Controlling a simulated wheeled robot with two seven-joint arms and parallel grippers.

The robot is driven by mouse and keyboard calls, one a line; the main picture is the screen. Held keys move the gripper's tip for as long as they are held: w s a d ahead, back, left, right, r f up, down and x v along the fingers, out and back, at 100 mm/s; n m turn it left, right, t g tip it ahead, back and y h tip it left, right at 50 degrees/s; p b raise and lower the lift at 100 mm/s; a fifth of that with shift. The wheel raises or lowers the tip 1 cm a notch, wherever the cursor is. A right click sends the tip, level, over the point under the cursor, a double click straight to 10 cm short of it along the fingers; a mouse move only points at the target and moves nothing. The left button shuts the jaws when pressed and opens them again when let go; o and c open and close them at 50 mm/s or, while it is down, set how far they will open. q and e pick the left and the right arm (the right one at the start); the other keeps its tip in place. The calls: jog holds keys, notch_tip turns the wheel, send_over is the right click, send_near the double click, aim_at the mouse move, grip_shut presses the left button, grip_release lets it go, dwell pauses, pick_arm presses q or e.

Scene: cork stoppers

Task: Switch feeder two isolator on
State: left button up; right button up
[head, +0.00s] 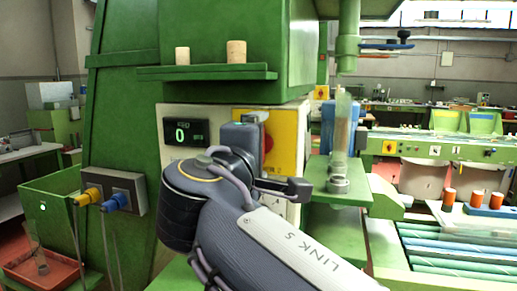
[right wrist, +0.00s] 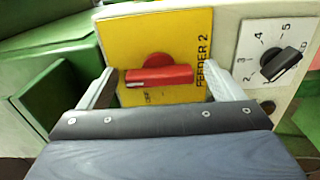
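The feeder two isolator is a yellow plate (right wrist: 185,30) marked "FEEDER 2", with a red handle (right wrist: 160,76) lying level across it in the right wrist view. A small marking below the handle is hard to read. My right gripper (right wrist: 160,84) is open, with one finger to each side of the handle and gaps between them and it. My left gripper is not in view.
A black numbered knob (right wrist: 288,61) sits right of the yellow plate. A lit display (head: 186,132) reading 0 is left of it. Two corks (head: 236,52) stand on a green shelf (head: 207,72) above. A green ledge with a clear tube (head: 342,130) is at right.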

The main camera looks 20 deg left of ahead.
jog(key=s, duration=0.8)
jog(key=shift+b, duration=0.3)
jog(key=shift+w+a, duration=0.1)
